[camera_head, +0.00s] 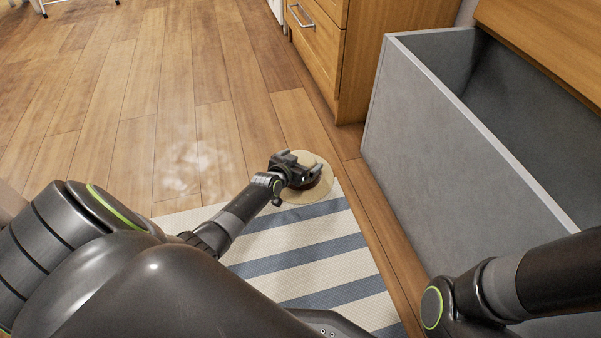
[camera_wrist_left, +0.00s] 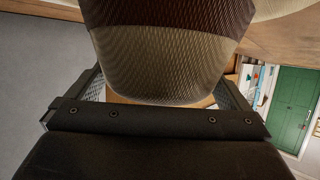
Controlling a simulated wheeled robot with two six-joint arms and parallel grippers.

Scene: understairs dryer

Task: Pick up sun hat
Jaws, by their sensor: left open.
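The sun hat (camera_head: 287,214) is pale straw with a wide round brim and a dark band. It lies at the far corner of the striped rug, partly on the wooden floor. My left gripper (camera_head: 304,171) is directly over its crown and hides much of it. In the left wrist view, the woven crown (camera_wrist_left: 165,65) with its dark band fills the space between the two open fingers. I cannot tell whether the fingers touch it. My right arm enters at the lower right, and its gripper is out of the picture.
A blue-and-white striped rug (camera_head: 318,262) lies under and in front of the hat. A grey open-topped box (camera_head: 430,140) stands to the right, with a wooden drawer cabinet (camera_head: 350,60) behind it. The wooden floor (camera_head: 110,110) at left is clear.

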